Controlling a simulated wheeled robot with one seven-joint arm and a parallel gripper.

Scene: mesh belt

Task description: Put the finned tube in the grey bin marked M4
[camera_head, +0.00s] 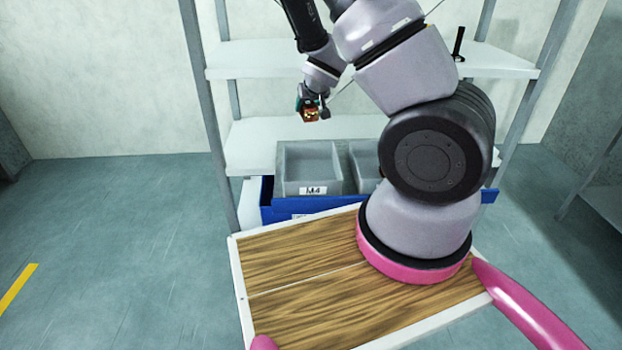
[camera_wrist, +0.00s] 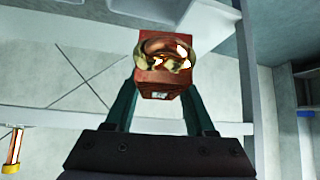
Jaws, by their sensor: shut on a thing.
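My gripper (camera_head: 312,108) is shut on a red-orange block (camera_head: 310,116) with a shiny, brass-coloured round part. In the wrist view the same block (camera_wrist: 165,75) sits between the dark green fingers. I cannot make out fins on it. The grey bin marked M4 (camera_head: 300,188) stands in front of the shelf unit, its label facing me. The held block is higher than the bin's rim and apart from it.
A second grey bin (camera_head: 362,172) stands right of M4, mostly hidden by my arm. A blue container (camera_head: 281,208) is around or in front of the bins. The white shelf unit (camera_head: 262,58) rises behind. A dark upright object (camera_head: 458,45) stands on its upper shelf.

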